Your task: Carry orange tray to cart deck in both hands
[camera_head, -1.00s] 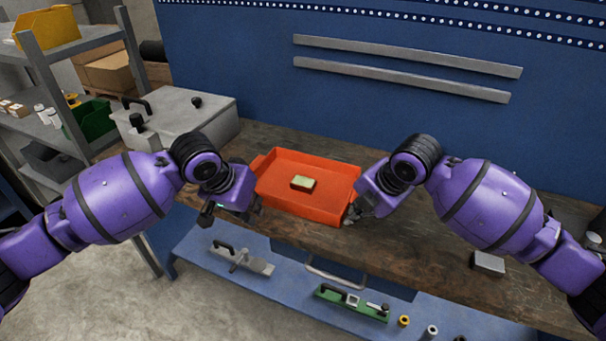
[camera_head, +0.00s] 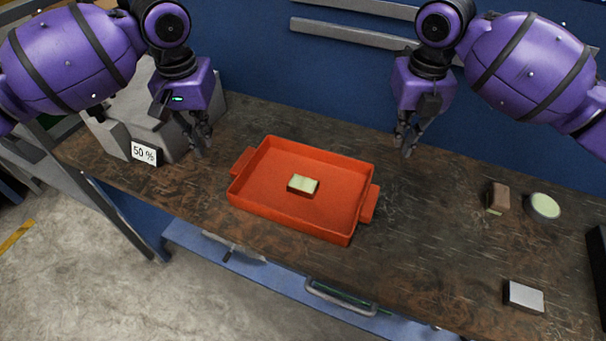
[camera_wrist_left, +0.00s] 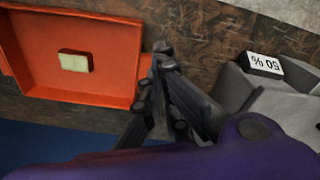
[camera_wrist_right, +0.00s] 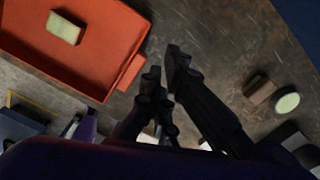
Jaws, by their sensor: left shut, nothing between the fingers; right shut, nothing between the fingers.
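The orange tray (camera_head: 270,205) lies on the brown workbench with a handle at its left end and one at its right end. A small pale green-yellow block (camera_head: 303,185) lies inside it. My left gripper (camera_head: 203,150) is shut and empty, above the bench to the left of the tray and apart from it. My right gripper (camera_head: 405,150) is shut and empty, to the right of the tray and apart from it. The tray also shows in the left wrist view (camera_wrist_left: 110,50) and the right wrist view (camera_wrist_right: 85,65). I see no cart deck that I can identify.
A grey case (camera_head: 180,130) with a "50 %" sign (camera_head: 144,153) stands at the bench's left. A brown block (camera_head: 497,197), a round pale green dish (camera_head: 544,207) and a grey block (camera_head: 523,296) lie at the right. A blue lower shelf (camera_head: 270,280) runs below the front edge.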

